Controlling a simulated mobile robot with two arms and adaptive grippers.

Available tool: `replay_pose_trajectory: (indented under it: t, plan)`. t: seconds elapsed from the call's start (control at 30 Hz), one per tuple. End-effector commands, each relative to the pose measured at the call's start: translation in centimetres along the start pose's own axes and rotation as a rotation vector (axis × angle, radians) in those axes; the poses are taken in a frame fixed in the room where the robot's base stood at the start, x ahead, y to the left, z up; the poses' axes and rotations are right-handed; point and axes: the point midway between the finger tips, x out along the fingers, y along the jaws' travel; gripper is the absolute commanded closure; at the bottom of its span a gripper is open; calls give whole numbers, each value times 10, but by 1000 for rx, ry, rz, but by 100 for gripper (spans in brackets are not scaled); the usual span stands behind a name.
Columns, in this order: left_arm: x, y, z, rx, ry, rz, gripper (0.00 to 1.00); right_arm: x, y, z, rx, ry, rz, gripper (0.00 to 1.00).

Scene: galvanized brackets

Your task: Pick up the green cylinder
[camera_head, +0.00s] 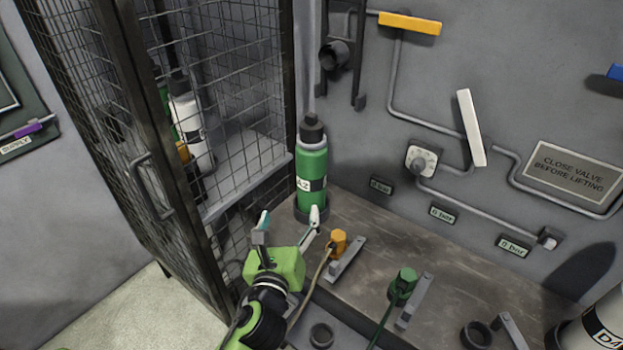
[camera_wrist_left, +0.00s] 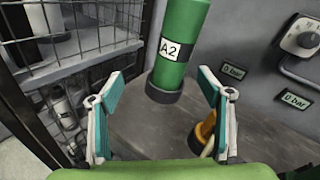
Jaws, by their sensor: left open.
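The green cylinder (camera_head: 311,170) stands upright at the back left of the bench, beside the wire cage. It has a dark cap and a label reading A2; its foot sits in a dark ring. My left gripper (camera_head: 289,220) is open and in front of the cylinder, lower in the picture. In the left wrist view the lower part of the cylinder (camera_wrist_left: 178,50) shows beyond and between the open fingers (camera_wrist_left: 160,108), with its top cut off. The fingers are apart from it and hold nothing. My right gripper is not in view.
A wire cage (camera_head: 240,85) with a white cylinder (camera_head: 190,128) inside stands close on the left. An orange fitting (camera_head: 338,240) with a hose is just right of my left gripper.

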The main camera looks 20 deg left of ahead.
Motion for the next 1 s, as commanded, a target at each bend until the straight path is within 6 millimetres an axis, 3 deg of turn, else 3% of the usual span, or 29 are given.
replay_pose_trajectory:
  t: [0.1, 0.23, 0.6, 0.87, 1.0]
  plan:
    - [4, -18, 14, 187, -61, -48, 29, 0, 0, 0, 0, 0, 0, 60]
    - [11, -27, 20, 277, -90, -67, 29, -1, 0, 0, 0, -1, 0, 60]
    - [77, -33, 26, 282, -91, -68, 29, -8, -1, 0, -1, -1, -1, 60]
    - [96, -35, 27, 281, -90, -67, 29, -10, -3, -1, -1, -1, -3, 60]
    - [117, -40, 31, 277, -90, -66, 29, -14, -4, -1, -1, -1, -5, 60]
